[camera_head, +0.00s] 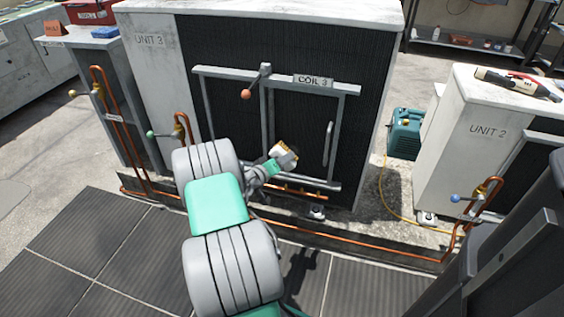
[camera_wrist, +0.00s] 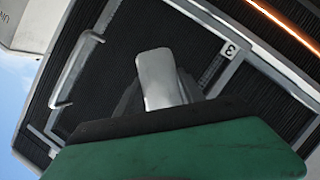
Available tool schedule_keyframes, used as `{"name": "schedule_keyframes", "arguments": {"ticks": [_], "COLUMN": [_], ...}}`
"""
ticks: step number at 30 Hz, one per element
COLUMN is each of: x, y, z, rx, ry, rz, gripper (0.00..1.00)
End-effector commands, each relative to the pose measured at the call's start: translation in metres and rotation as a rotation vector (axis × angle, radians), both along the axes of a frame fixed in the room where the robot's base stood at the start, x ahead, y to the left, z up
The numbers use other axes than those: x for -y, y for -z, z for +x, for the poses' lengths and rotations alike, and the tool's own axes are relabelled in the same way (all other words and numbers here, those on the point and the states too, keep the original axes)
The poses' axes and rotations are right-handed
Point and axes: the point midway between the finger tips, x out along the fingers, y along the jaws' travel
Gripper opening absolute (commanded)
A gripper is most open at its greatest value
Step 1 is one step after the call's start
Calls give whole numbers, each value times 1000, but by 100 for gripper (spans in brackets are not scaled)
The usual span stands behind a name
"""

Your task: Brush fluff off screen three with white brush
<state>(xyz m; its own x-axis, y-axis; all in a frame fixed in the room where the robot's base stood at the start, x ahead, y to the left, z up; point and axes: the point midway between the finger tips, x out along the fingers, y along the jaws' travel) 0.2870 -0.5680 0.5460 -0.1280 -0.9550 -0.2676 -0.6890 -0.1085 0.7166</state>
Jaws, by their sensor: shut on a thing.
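Screen three is the dark ribbed panel (camera_head: 298,118) inside a grey metal frame on UNIT 3, labelled COIL 3. In the head view my gripper (camera_head: 285,158) is at the lower middle of this panel, shut on a small white and tan thing, which looks like the white brush (camera_head: 281,150). Whether its bristles touch the screen cannot be told. In the wrist view a pale block (camera_wrist: 158,80) stands up before the dark ribbed screen (camera_wrist: 110,60), above a green and black part that fills the bottom. I cannot make out fluff.
An orange-knobbed lever (camera_head: 247,94) sticks out at the frame's upper left. An upright handle (camera_head: 328,144) is at its right. Copper pipes (camera_head: 370,248) run low along the front. UNIT 2 (camera_head: 488,132) stands right, with a green case (camera_head: 404,133) between the units.

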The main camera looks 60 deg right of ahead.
Motion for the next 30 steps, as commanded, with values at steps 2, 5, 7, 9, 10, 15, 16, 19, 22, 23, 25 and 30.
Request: {"name": "schedule_keyframes", "arguments": {"ticks": [2,5,7,9,10,15,16,19,22,23,25,30], "x": [0,1,2,3,4,7,8,10,12,12,14,16], "y": [0,0,0,0,0,0,0,0,1,1,1,0], "z": [0,0,1,1,1,2,2,2,2,2,2,2], "rx": [0,1,1,1,1,1,1,1,1,1,0,0], "ry": [-1,0,0,0,0,0,0,0,1,1,1,0], "rz": [-1,-1,-1,-1,-1,0,0,0,-1,-1,0,0], "gripper": [0,0,0,0,0,0,0,0,0,0,0,0]}}
